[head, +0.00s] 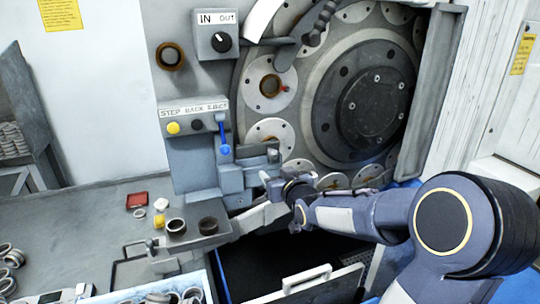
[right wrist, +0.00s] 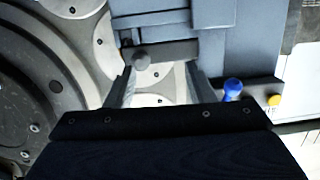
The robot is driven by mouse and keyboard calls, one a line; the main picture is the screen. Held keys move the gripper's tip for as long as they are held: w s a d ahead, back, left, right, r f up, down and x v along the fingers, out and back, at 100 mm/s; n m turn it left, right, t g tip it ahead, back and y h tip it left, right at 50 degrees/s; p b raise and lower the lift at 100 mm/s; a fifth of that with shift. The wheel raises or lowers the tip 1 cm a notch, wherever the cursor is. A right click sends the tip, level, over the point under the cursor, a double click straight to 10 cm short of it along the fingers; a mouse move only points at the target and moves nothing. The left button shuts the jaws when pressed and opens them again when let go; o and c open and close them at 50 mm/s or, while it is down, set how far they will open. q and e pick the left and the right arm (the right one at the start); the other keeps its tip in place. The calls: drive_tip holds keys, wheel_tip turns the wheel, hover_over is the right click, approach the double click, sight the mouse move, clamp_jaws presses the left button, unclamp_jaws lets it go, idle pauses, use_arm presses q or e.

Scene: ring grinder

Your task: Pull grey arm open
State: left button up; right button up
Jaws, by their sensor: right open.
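The grey arm (right wrist: 172,50) shows in the right wrist view as a short bar with a round knob at its left end, in front of the grinder's pale discs. In the head view, it seems to be the small grey piece (head: 262,157) on the grey block. My right gripper (head: 268,182) reaches in from the right, just below and beside that piece. In the right wrist view, my right gripper (right wrist: 162,80) is open, its fingers spread below the bar with nothing between them. I cannot tell whether a finger touches the bar. My left gripper is not in view.
A blue lever (head: 225,150) and a yellow button (head: 173,128) sit on the panel left of the block. The large round grinder wheel (head: 365,103) stands behind. An open dark bin (head: 275,262) lies below.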

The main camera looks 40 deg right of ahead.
sight(275, 156)
drive_tip(key=shift+t+h, duration=0.6)
drive_tip(key=shift+t, duration=0.3)
drive_tip(key=d, duration=0.1)
drive_tip(key=w+d, duration=0.2)
drive_tip(key=d, duration=0.1)
drive_tip(key=shift+r, duration=0.2)
drive_tip(key=shift+w+d+r, duration=0.1)
drive_tip(key=shift+w, duration=0.3)
drive_tip(key=p+x, duration=0.2)
drive_tip(key=x, duration=0.4)
drive_tip(key=shift+w+p, duration=0.3)
drive_tip(key=shift+w, duration=0.1)
drive_tip(key=shift+c, duration=0.4)
clamp_jaws()
